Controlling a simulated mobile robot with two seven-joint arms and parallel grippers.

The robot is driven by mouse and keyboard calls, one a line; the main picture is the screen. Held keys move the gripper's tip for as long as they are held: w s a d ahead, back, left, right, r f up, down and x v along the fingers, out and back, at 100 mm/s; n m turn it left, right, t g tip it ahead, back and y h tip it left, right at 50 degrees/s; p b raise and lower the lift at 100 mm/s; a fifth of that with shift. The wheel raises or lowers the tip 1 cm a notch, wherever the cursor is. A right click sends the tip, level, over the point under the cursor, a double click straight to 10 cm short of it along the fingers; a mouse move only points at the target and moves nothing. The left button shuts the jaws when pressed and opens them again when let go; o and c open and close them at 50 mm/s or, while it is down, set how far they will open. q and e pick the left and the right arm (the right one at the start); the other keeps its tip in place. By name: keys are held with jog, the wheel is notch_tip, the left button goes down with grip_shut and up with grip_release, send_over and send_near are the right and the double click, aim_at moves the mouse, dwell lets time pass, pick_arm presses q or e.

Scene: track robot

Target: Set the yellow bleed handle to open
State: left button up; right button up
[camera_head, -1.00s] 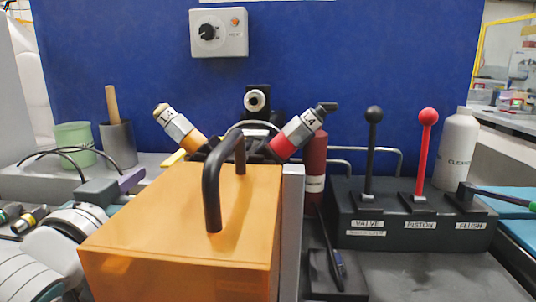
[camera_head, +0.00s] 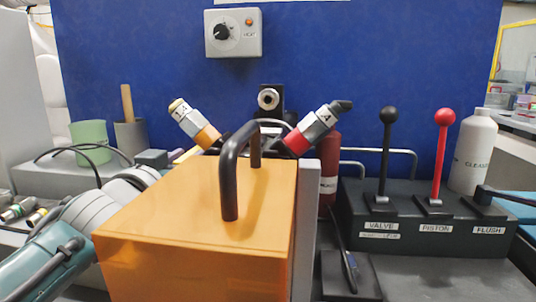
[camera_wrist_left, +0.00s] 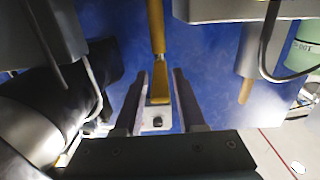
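The yellow bleed handle (camera_wrist_left: 157,35) runs down the middle of the left wrist view. In the head view only a small yellow piece (camera_head: 186,156) shows behind the orange box, by the left valve fitting. My left gripper (camera_wrist_left: 160,88) is open, its two dark fingers on either side of the handle's lower end with gaps visible. In the head view its grey body (camera_head: 151,158) is just left of the yellow piece, and its fingertips are mostly hidden. My right gripper is not in view.
An orange box (camera_head: 200,210) with a dark loop handle (camera_head: 228,180) stands in front of the fittings. A green cup (camera_head: 90,142) and a grey cup (camera_head: 129,138) stand at left. A black lever console (camera_head: 420,225) stands at right. A blue panel (camera_head: 330,60) is behind.

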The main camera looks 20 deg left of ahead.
pick_arm(q)
grip_shut()
dwell(1.1)
